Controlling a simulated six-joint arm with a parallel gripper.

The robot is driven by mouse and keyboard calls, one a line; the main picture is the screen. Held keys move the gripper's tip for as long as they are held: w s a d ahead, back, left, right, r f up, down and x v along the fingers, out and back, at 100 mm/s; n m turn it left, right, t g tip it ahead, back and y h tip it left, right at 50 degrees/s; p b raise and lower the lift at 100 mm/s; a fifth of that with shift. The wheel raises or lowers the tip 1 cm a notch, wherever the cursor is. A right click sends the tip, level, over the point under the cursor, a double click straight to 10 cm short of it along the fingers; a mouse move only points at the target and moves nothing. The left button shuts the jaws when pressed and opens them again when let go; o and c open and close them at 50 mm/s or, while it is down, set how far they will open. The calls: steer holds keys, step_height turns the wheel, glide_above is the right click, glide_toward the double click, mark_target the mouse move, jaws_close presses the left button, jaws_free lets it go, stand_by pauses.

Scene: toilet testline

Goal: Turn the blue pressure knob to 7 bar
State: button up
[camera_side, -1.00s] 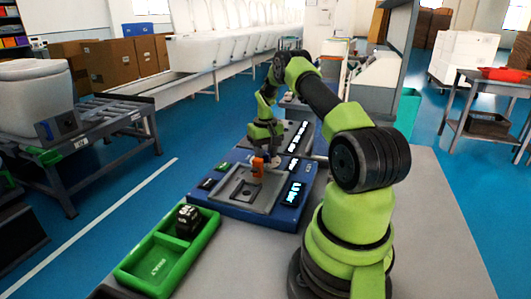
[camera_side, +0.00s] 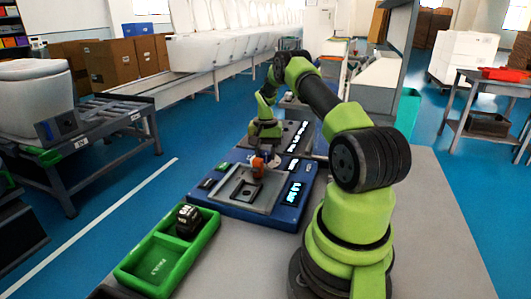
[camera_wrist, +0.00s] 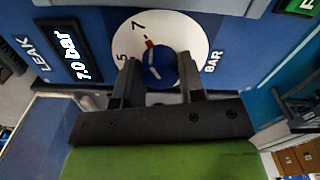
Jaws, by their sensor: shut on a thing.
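The blue pressure knob (camera_wrist: 155,72) sits on a round white dial (camera_wrist: 194,36) with printed numbers, a 7 and a 5 among them, and BAR. A red mark on the dial lies near the 7, at the knob's edge. The display (camera_wrist: 77,50) beside the dial reads 7.0 bar in the wrist view. My gripper (camera_wrist: 159,66) is shut on the knob, with one finger on each side of it. In the side view my gripper (camera_side: 265,153) is over the far part of the blue test station (camera_side: 262,219); the knob is hidden there.
An orange part (camera_side: 257,172) stands on the station's grey plate, close in front of my gripper. A green tray (camera_side: 150,268) holding a dark object (camera_side: 188,220) lies at the near left. A conveyor (camera_side: 85,125) bearing a toilet (camera_side: 35,95) is at the left.

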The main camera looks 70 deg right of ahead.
mark_target(265, 152)
stand_by(0.3)
steer(key=o, duration=0.9)
step_height(265, 152, up, 10)
